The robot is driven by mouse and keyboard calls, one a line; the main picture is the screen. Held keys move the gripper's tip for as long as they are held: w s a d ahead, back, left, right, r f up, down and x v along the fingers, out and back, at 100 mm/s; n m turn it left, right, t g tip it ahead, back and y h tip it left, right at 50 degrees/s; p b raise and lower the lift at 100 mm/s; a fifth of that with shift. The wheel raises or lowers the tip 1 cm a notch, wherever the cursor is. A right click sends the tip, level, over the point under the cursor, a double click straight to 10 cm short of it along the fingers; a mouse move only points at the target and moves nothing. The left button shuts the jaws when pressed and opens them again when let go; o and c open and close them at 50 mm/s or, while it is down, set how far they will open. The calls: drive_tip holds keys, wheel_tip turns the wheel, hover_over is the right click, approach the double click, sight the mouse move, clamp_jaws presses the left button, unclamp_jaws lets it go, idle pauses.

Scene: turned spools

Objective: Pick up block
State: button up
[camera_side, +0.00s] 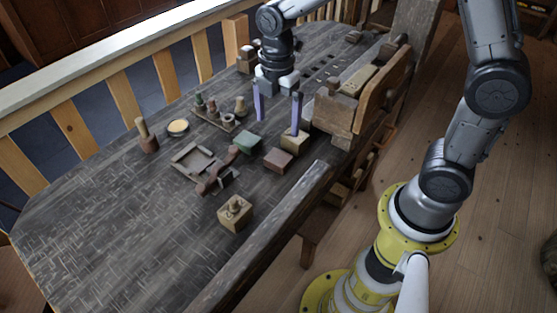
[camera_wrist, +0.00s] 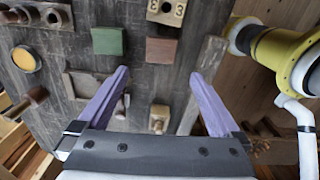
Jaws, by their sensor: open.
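Several blocks lie on the dark wooden bench. A green block (camera_side: 248,142) is near the middle, and it is at the upper left of the wrist view (camera_wrist: 107,41). A reddish-brown block (camera_side: 278,160) lies to its right; in the wrist view (camera_wrist: 160,50) it appears just beyond the fingertips, between their lines. A tan block with dark markings (camera_side: 294,141) sits behind it, cut by the top edge of the wrist view (camera_wrist: 167,10). My gripper (camera_side: 278,108) has its two purple fingers spread, with nothing between them, above the bench; they also show in the wrist view (camera_wrist: 158,74).
A wooden block with a knob (camera_side: 235,213) stands toward the front. A shallow wooden tray (camera_side: 190,160), a brown tool (camera_side: 217,174), a yellow-topped round tin (camera_side: 178,127) and a spool rack (camera_side: 214,117) are at left. A wooden vise (camera_side: 340,110) stands at right. The bench's front left is clear.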

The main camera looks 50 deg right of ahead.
sight(279, 157)
wheel_tip(279, 157, down, 12)
drive_tip(key=shift+s+r, duration=0.1)
idle(0.5)
drive_tip(key=c, duration=1.3)
drive_tip(key=shift+o, duration=0.2)
drive_tip(key=shift+r, duration=0.15)
